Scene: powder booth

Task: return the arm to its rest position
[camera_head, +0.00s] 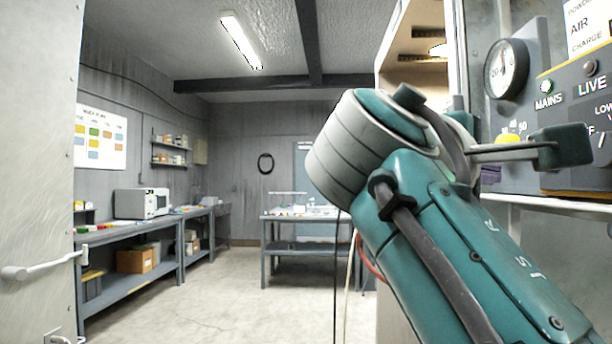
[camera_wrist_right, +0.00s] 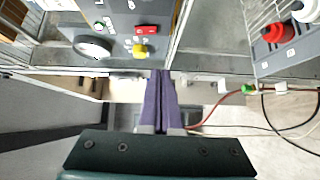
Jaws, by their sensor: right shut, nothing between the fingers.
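My right arm (camera_head: 450,250), teal and white, reaches up across the right half of the head view with its wrist bent. My right gripper (camera_head: 490,174) is mostly hidden behind the wrist there, with only a bit of purple showing. In the right wrist view the two purple fingers of the gripper (camera_wrist_right: 161,76) lie together, shut and empty. They are near the lower edge of the grey control panel (camera_wrist_right: 118,12); I cannot tell the exact gap. My left gripper is not in view.
A pale door (camera_head: 38,150) stands at the left. Workbenches (camera_head: 128,232) and a table (camera_head: 290,218) stand farther back. The middle floor is clear.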

